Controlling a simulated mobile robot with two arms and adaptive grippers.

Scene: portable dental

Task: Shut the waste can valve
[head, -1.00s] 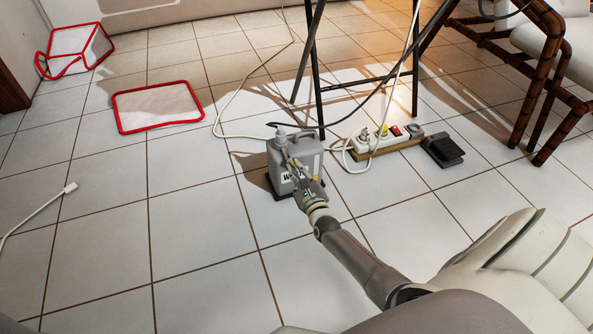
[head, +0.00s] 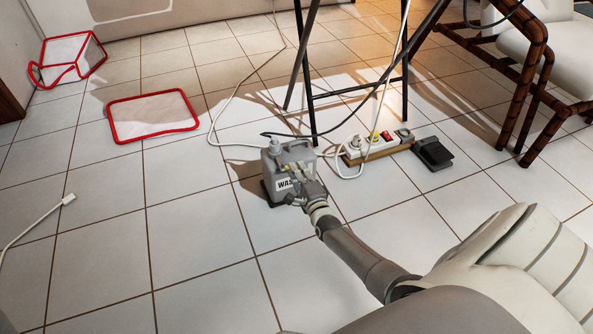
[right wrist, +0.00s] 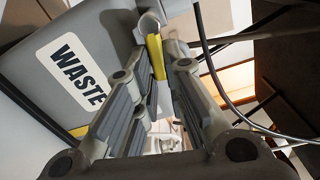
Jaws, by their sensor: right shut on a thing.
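The grey waste can (head: 270,170) stands upright on the tiled floor in the middle of the head view, and its side also shows in the right wrist view (right wrist: 112,42) with the WASTE label. The yellow valve handle (right wrist: 156,57) sticks out beside the can by a grey round fitting (right wrist: 150,22). My right gripper (head: 288,170) is at the can's front, and in the right wrist view (right wrist: 165,65) its fingers are shut on the yellow handle. The fingers hide part of the valve. My left gripper is out of view.
A power strip (head: 380,146) and black foot pedal (head: 433,153) lie right of the can. Cables and thin black stand legs (head: 309,95) are behind it. A red-edged panel (head: 153,115) lies left. The floor in front is clear.

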